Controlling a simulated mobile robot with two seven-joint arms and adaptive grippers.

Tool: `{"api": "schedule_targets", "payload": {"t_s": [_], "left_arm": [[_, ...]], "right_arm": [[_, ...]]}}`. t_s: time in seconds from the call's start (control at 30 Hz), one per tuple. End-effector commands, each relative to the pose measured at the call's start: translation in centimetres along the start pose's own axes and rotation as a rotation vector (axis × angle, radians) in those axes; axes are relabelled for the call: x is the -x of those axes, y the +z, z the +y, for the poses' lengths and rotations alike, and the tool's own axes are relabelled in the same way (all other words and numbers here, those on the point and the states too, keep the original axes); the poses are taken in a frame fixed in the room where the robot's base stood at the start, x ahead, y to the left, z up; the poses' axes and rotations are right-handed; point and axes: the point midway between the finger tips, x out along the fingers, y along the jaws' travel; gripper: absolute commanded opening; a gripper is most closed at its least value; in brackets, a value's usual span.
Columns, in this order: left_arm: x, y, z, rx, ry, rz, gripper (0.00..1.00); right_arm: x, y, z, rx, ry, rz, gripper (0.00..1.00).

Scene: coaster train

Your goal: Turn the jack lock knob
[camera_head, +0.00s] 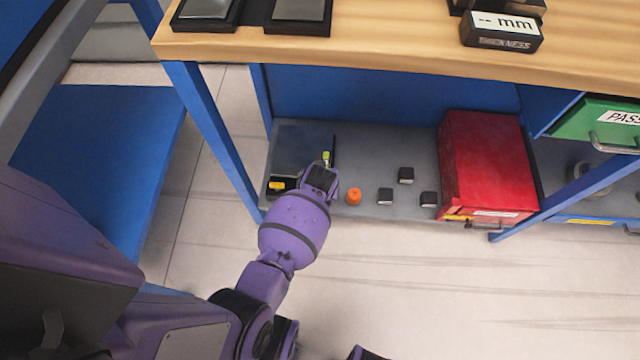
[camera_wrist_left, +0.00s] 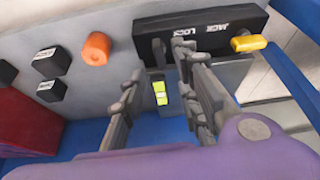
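A black panel lettered JACK LOCK (camera_wrist_left: 215,22) is in the left wrist view, its letters upside down. A dark upright piece (camera_wrist_left: 158,51) shows on its face at the left end; I cannot tell clearly whether it is the knob. A yellow block-like part (camera_wrist_left: 248,43) sits at the panel's right end, and shows in the head view (camera_head: 277,186) left of my gripper. My left gripper (camera_wrist_left: 160,64) is open, its fingers on either side of the dark piece, with no clear contact. In the head view my left gripper (camera_head: 322,178) partly covers the panel. My right gripper is out of view.
A yellow-green part (camera_wrist_left: 160,93) shows between my fingers. An orange knob-like piece (camera_head: 354,196) and several small black blocks (camera_head: 385,196) are on the grey shelf (camera_head: 390,150). A red box (camera_head: 490,165) stands to the right. The wooden tabletop (camera_head: 380,45) overhangs the shelf.

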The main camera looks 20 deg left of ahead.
Motion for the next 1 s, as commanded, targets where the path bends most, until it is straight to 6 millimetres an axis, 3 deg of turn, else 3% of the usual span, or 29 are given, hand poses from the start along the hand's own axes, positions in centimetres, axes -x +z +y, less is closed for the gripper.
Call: {"api": "schedule_targets", "payload": {"t_s": [0.2,0.4,1.0], "left_arm": [[3.8,0.1,0.1,0.001,0.002,0.001,0.3],[5.7,0.0,0.1,0.001,0.001,0.0,0.3],[6.1,0.0,0.1,0.0,0.001,0.0,0.3]], "right_arm": [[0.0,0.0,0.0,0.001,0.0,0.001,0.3],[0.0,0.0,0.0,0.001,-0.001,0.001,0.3],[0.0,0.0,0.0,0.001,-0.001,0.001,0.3]]}}
